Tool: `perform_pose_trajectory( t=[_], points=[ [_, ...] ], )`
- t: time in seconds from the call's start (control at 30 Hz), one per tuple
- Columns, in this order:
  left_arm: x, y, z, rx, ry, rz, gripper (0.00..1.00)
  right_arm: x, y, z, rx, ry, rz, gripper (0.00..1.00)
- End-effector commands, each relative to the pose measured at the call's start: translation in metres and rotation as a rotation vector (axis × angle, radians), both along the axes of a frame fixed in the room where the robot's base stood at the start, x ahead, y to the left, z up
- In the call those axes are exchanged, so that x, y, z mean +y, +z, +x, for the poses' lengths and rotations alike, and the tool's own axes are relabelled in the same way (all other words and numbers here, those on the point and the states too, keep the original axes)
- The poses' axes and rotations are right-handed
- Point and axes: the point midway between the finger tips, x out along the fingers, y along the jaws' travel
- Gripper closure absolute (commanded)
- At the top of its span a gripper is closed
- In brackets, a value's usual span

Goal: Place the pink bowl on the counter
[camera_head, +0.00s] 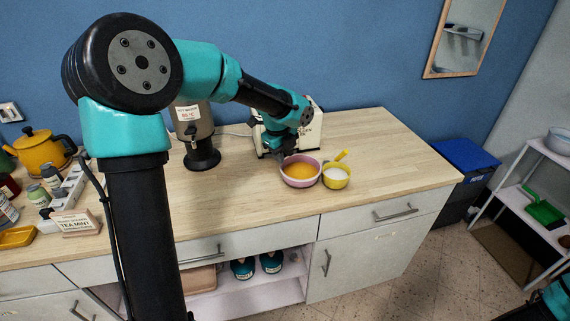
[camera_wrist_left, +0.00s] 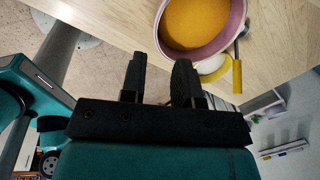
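The pink bowl (camera_head: 300,182) holds something orange and appears to rest on the wooden counter (camera_head: 390,150), towards its front edge. In the left wrist view the pink bowl (camera_wrist_left: 222,49) lies just past my fingertips, with its rim close to the right finger. My left gripper (camera_head: 284,157) is at the bowl's back left side in the head view. In the left wrist view the left gripper (camera_wrist_left: 160,68) has its two dark fingers apart, with a gap between them. I cannot tell whether a finger touches the rim. My right gripper is not in view.
A yellow cup (camera_head: 337,182) with white contents and a yellow spoon (camera_head: 341,155) stands right beside the bowl. A cream appliance (camera_head: 312,132) and a dispenser (camera_head: 190,120) stand behind. An orange kettle (camera_head: 45,149) and small jars are at left. The counter's right end is clear.

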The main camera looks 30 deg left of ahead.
Motion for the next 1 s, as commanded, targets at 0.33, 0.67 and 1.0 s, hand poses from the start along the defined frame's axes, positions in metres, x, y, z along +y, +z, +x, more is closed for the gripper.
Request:
perform_pose_trajectory(
  t=[0.33, 0.67, 1.0],
  points=[
    [0.0007, 0.012, -0.0024, 0.001, 0.0, -0.001, 0.71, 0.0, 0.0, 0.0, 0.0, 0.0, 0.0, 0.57],
    [0.0006, 0.0117, -0.0024, 0.001, 0.0, 0.0, 0.71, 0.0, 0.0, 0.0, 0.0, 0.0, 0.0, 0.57],
    [0.0006, 0.0116, -0.0024, 0.001, 0.0, 0.0, 0.71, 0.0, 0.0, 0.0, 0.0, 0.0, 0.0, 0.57]
  ],
)
